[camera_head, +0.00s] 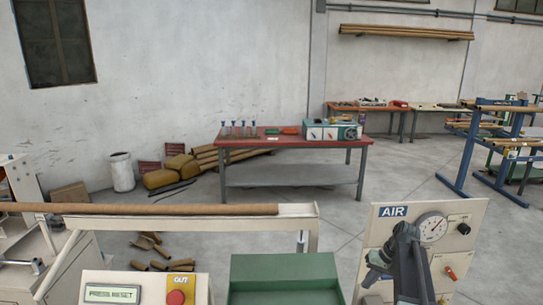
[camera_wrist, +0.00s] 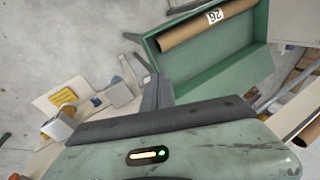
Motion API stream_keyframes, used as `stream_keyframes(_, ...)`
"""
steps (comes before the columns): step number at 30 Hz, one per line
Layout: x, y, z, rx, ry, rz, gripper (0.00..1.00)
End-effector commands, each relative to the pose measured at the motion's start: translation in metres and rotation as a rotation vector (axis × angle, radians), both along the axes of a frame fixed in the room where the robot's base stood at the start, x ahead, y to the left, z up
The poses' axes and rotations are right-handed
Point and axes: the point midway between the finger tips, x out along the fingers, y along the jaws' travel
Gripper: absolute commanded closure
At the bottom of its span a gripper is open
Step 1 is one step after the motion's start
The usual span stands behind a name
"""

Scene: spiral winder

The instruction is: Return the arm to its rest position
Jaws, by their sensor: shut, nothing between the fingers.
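My gripper shows in the wrist view (camera_wrist: 157,93) as two dark fingers close together, with nothing between them. In the head view my dark arm stands in front of the cream AIR panel (camera_head: 455,215) at the lower right. The fingertips are hard to make out there. A green tray (camera_head: 283,265) is left of the arm. In the wrist view the tray (camera_wrist: 225,70) lies beyond and right of the fingers, and a brown tube (camera_wrist: 190,32) with a "26" label lies in it.
A long brown tube (camera_head: 130,209) lies along the cream rail. A display (camera_head: 112,293) reads "PRESS RESET" beside a red button (camera_head: 176,297). The AIR panel carries a gauge (camera_head: 431,228) and a red lever (camera_head: 450,272). A red-topped workbench (camera_head: 290,142) stands behind, with open floor before it.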

Motion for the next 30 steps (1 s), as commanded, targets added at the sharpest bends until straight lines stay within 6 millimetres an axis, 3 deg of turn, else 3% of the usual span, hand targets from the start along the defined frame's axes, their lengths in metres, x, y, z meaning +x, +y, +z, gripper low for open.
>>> stream_keyframes(1,-0.032,0.050,-0.004,-0.048,0.025,0.040,1.00)
stream_keyframes(3,-0.064,0.099,-0.009,-0.126,0.056,0.080,1.00)
stream_keyframes(6,-0.106,0.149,-0.013,-0.226,0.078,0.126,1.00)
stream_keyframes(9,-0.135,0.176,-0.015,-0.300,0.084,0.156,1.00)
stream_keyframes(13,-0.150,0.191,-0.015,-0.346,0.083,0.174,1.00)
stream_keyframes(30,-0.148,0.191,-0.015,-0.350,0.083,0.173,1.00)
